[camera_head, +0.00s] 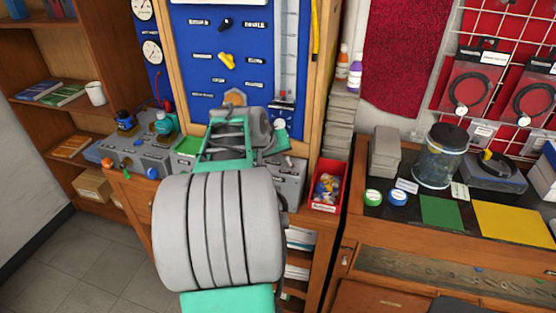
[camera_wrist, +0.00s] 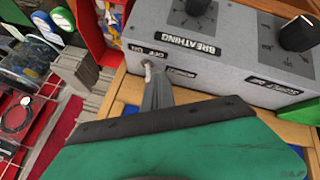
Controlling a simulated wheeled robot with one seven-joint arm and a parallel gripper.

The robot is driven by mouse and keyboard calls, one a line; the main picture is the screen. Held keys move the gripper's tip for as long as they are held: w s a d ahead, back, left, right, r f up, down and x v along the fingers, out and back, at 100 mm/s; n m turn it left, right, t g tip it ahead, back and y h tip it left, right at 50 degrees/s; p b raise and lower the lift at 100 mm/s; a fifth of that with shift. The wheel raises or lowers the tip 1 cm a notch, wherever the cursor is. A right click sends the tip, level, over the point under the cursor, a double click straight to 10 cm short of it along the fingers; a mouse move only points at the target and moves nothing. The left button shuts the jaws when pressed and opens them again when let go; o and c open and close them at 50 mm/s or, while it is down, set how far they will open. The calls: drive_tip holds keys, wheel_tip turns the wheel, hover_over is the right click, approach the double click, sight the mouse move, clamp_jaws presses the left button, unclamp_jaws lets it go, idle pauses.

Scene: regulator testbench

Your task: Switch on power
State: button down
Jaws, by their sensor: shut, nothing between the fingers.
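A grey control box (camera_wrist: 225,55) fills the upper part of the wrist view. Upside-down labels on it read "OFF ON", "BREATHING" and what looks like "POWER". A small pale toggle switch (camera_wrist: 148,70) sticks out just below the "OFF ON" label. My gripper (camera_wrist: 151,80) is shut and empty, its narrow grey fingertips right at the toggle. I cannot tell whether they touch it or which way it is set. In the head view the grey testbench (camera_head: 292,185) stands below the blue panel, and my arm hides most of its middle and my fingertips.
Black knobs (camera_wrist: 298,34) stand on the box's face. A red bin (camera_head: 326,186) of small parts sits close to the right of the testbench, below a grey stack (camera_head: 340,125). A wooden bookcase (camera_head: 65,70) is at the left.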

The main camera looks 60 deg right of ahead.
drive_tip(key=shift+s+t+b, duration=0.25)
drive_tip(key=shift+t+b, duration=0.05)
drive_tip(key=shift+b, duration=0.35)
drive_tip(key=shift+s+m+t+b, duration=0.3)
drive_tip(key=shift+s+t+b, duration=0.1)
drive_tip(key=shift+b, duration=0.6)
drive_tip(key=shift+s+d+r+b, duration=0.2)
drive_tip(key=shift+s+r+b, duration=0.15)
drive_tip(key=shift+s+b, duration=0.45)
drive_tip(key=shift+w, duration=0.15)
drive_tip(key=shift+r, duration=0.15)
drive_tip(key=shift+r+p, duration=0.5)
drive_tip(key=shift+r, duration=0.25)
